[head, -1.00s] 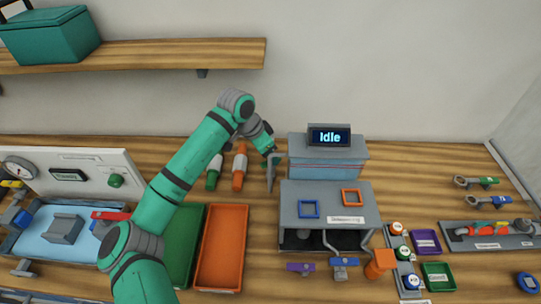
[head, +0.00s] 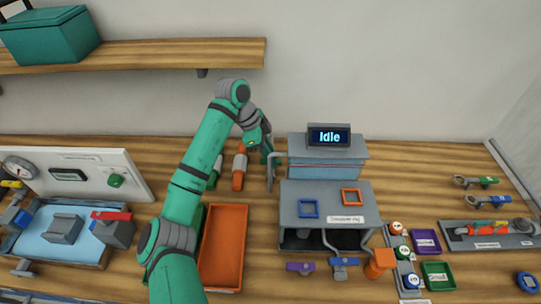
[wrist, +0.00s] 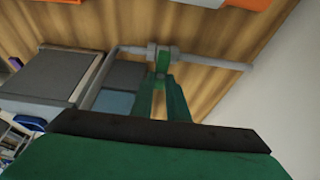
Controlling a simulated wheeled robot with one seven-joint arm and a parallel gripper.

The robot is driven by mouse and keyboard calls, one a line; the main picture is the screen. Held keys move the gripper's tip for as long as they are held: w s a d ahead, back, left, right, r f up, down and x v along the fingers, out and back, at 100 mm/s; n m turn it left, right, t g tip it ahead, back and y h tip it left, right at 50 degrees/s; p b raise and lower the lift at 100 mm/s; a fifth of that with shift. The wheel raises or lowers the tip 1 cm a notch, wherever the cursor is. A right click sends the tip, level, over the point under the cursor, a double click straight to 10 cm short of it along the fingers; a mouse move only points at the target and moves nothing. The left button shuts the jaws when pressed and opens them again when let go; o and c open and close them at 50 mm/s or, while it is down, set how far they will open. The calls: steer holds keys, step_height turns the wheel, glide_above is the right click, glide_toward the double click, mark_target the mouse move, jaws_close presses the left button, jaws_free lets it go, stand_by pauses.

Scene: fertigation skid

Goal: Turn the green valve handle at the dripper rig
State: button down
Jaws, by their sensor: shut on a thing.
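The green valve handle (wrist: 162,62) sits on a grey valve body in a pipe (wrist: 215,59), seen in the wrist view. My gripper (wrist: 163,80) is shut on the handle, its two green fingers converging on it, and they cover part of it. In the head view my gripper (head: 267,153) is at the pipe (head: 270,175) left of the grey unit (head: 328,170) with the "Idle" display (head: 329,137). The handle is too small and covered there to make out, so its exact angle is unclear.
Green and orange bottles (head: 239,172) stand just left of my gripper. An orange tray (head: 222,235) lies in front of them. A grey stand (head: 325,190) with blue and orange frames is at the right. A wall is close behind and a shelf (head: 150,55) hangs upper left.

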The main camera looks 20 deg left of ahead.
stand_by(0.4)
steer(key=c, duration=1.7)
jaws_free()
steer(key=shift+a+r, duration=0.1)
steer(key=shift+r, duration=0.15)
steer(key=shift+v, duration=1.15)
steer(key=s+a, duration=0.1)
steer(key=a, duration=0.2)
steer(key=s+a, duration=0.1)
steer(key=a, duration=0.3)
steer(key=s+a, duration=0.1)
steer(key=a, duration=0.2)
steer(key=shift+a+r, duration=0.1)
steer(key=shift+a, duration=0.1)
steer(key=shift+s+a, duration=0.15)
steer(key=shift+a, duration=0.5)
steer(key=shift+a, duration=0.1)
